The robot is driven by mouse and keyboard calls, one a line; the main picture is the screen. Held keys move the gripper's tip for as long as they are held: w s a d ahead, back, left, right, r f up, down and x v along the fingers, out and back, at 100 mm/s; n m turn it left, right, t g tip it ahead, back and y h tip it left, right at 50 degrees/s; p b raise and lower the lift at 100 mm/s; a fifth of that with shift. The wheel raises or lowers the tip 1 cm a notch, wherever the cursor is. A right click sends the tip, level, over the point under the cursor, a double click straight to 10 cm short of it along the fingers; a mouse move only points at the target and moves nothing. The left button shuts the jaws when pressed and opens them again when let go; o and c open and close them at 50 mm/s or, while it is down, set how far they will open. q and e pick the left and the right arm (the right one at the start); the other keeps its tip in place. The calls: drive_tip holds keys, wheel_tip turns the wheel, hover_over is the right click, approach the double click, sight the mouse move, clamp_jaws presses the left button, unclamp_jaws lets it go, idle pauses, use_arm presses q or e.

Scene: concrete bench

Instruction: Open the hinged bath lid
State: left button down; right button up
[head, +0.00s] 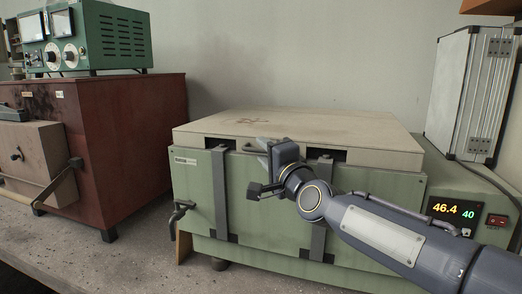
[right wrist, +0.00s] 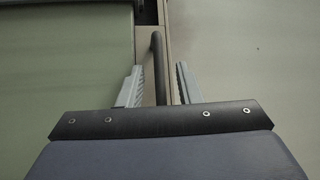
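The bath (head: 200,205) is a green box on the bench. Its beige hinged lid (head: 335,128) lies flat and closed on top. My right gripper (head: 264,146) is at the lid's front edge, near its middle. In the right wrist view, my right gripper (right wrist: 158,84) has its two fingers apart, with a dark bar-like handle (right wrist: 158,62) between them. Clear gaps show on both sides of the bar. The green bath front (right wrist: 60,70) is on the left there and the beige lid (right wrist: 250,60) on the right. My left gripper is not in view.
A red-brown cabinet (head: 130,130) stands left, with a green instrument (head: 110,38) on top. A silver case (head: 465,95) stands at the right behind a lit display (head: 452,210). A drain tap (head: 180,213) sticks out at the bath's left front. The wall (head: 290,60) rises behind the lid.

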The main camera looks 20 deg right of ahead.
drive_tip(key=shift+w+a, duration=0.1)
drive_tip(key=shift+w, duration=0.4)
drive_tip(key=shift+c, duration=0.3)
clamp_jaws()
drive_tip(key=shift+r, duration=0.15)
